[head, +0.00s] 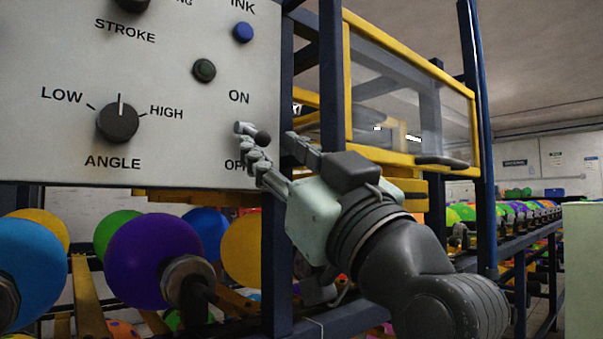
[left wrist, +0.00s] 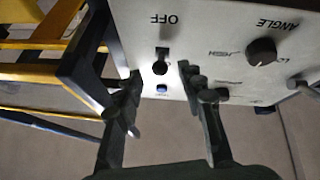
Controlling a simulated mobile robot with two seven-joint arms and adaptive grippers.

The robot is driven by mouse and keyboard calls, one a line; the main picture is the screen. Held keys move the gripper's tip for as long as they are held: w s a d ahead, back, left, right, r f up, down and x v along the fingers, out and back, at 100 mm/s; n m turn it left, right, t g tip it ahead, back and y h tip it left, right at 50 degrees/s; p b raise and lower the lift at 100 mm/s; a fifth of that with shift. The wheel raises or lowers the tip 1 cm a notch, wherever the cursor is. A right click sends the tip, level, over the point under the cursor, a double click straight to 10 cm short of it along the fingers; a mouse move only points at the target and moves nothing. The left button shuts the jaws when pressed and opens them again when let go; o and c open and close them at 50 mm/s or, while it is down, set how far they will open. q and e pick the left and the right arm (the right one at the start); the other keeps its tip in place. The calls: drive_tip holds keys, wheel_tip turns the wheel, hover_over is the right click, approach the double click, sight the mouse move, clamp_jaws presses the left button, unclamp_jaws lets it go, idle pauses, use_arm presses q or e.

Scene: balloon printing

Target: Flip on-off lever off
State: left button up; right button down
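My left gripper (head: 268,143) is open in front of the panel's lower right corner, partly covering the OFF label. In the left wrist view the fingers of the left gripper (left wrist: 161,78) stand on either side of the lever, holding nothing. My right gripper is not in view.
The ANGLE knob (head: 118,122), a dark green button (head: 204,70) and a blue INK button (head: 243,32) are on the same panel. A dark blue frame post (head: 332,80) and a yellow-edged guard (head: 410,80) stand right of it.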

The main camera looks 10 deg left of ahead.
use_arm(q)
drive_tip(key=v, duration=0.8)
